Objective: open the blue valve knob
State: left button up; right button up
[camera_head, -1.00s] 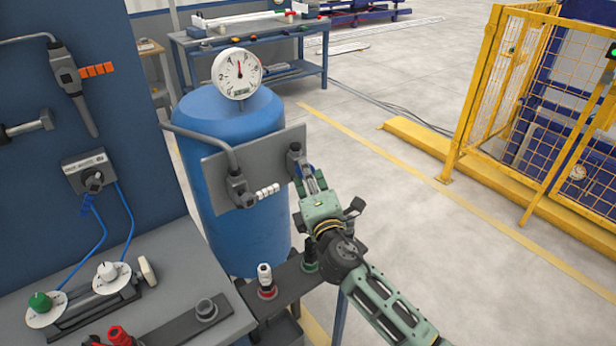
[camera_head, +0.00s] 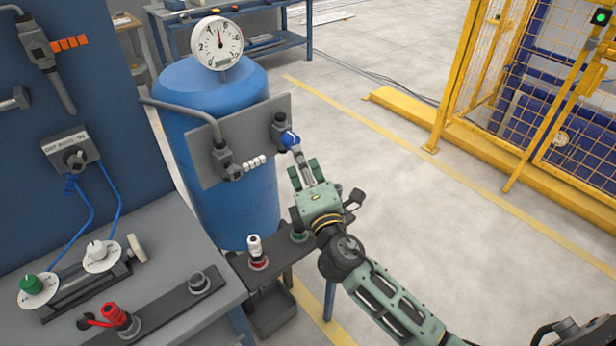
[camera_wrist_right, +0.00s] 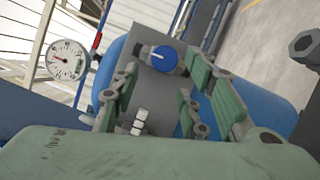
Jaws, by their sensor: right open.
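The blue valve knob (camera_head: 290,139) sits on a dark valve body at the right end of the grey plate (camera_head: 262,128), in front of the blue tank. In the right wrist view the knob (camera_wrist_right: 163,58) shows its round face with a white line across it. My right gripper (camera_head: 301,173) is open and empty, just below and in front of the knob, apart from it. In the wrist view its green fingers (camera_wrist_right: 155,98) stand wide, with the knob beyond and between them.
The blue tank (camera_head: 240,195) carries a round gauge (camera_head: 217,43). A grey pipe and second valve (camera_head: 225,160) are on the plate's left. A bench (camera_head: 160,240) with knobs stands at lower left. Yellow fencing (camera_head: 480,90) is at right, with open floor between.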

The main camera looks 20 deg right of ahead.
jog(key=s, duration=0.5)
jog(key=shift+s+a+f, duration=0.1)
jog(key=shift+s+f, duration=0.15)
